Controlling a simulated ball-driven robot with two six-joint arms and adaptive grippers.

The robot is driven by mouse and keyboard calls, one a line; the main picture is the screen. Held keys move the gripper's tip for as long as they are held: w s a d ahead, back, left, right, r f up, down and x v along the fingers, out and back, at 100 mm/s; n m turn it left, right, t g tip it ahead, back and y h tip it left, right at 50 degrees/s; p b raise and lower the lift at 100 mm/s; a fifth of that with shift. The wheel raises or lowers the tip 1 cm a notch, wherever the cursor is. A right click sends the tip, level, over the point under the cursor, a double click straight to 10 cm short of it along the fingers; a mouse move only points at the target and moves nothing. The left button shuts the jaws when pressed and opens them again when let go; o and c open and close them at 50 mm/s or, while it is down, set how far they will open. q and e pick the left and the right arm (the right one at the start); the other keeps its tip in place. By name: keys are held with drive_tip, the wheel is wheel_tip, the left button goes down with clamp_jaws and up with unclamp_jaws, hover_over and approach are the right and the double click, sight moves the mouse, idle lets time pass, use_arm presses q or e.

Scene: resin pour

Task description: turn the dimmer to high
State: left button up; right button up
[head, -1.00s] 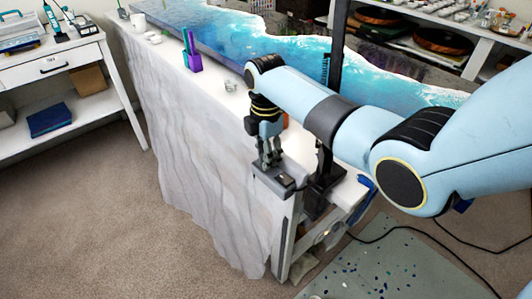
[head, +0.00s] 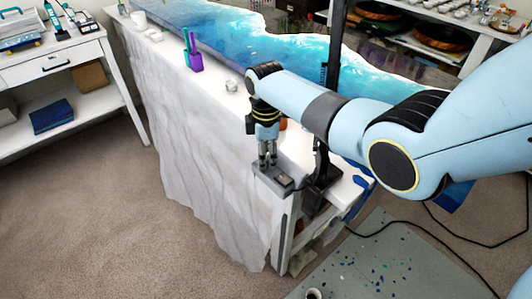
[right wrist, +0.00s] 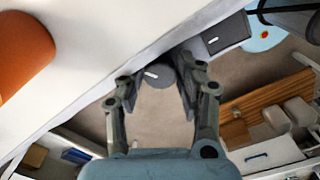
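The dimmer is a small grey box (head: 273,181) at the near corner of the white table. Its round grey knob (right wrist: 160,75) with a short white mark shows in the right wrist view. My right gripper (head: 267,163) points down at the box. In the right wrist view its two fingertips (right wrist: 161,68) are on either side of the knob and look to be closed against it. In the head view the fingers hide the knob. My left gripper is not in view.
A black post (head: 322,150) rises right beside the dimmer. An orange cup (right wrist: 22,55) stands on the table nearby. Purple and teal holders (head: 194,60) and white cups stand farther back beside the blue resin panel (head: 235,35). A cable runs over the floor at right.

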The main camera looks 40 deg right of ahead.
drive_tip(key=shift+o, duration=1.4)
drive_tip(key=shift+r, duration=0.1)
wheel_tip(320, 180, up, 12)
